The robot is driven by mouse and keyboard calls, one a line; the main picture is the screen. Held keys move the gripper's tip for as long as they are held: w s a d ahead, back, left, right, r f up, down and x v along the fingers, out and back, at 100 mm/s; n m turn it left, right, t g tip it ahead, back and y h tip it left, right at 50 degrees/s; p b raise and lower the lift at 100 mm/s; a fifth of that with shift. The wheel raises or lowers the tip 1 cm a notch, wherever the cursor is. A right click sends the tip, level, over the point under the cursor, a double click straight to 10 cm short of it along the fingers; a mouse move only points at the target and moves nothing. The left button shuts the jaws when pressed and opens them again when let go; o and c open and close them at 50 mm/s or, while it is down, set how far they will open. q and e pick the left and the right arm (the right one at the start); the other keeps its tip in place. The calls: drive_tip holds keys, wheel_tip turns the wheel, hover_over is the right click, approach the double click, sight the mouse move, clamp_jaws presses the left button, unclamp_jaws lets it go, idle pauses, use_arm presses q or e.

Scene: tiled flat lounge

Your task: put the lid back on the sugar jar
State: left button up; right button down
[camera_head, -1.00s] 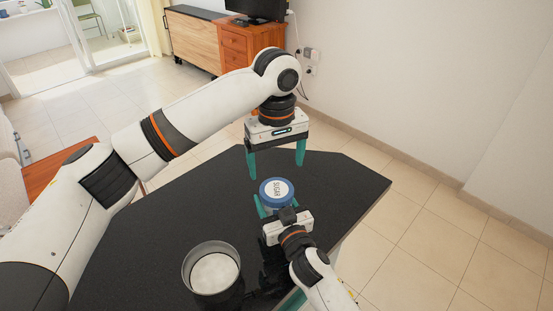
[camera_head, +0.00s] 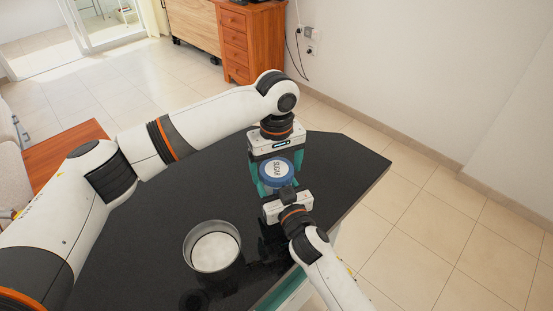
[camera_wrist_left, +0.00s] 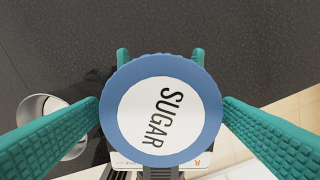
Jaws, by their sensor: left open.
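The round blue lid (camera_head: 276,171), with a white SUGAR label, is held above the table by my right gripper (camera_head: 279,189). Its fingers reach in under the lid's rim; their contact is mostly hidden. My left gripper (camera_head: 277,167) points down from above, open, with one finger on each side of the lid. In the left wrist view the lid (camera_wrist_left: 160,75) lies between the two teal fingers, close to both. The tips of my right gripper show beyond its far rim. The open metal jar (camera_head: 188,258), with white contents, stands upright at the table's near part.
The black tabletop (camera_head: 145,225) is clear to the left of the jar. Its right edge runs close beside my right arm. Wooden drawers (camera_head: 240,45) and an orange-brown table (camera_head: 65,148) stand farther away on the tiled floor.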

use_arm(q)
drive_tip(key=c, duration=1)
drive_tip(key=m, duration=0.5)
drive_tip(key=shift+a, duration=0.1)
drive_tip(key=m, duration=0.5)
drive_tip(key=o, duration=1.1)
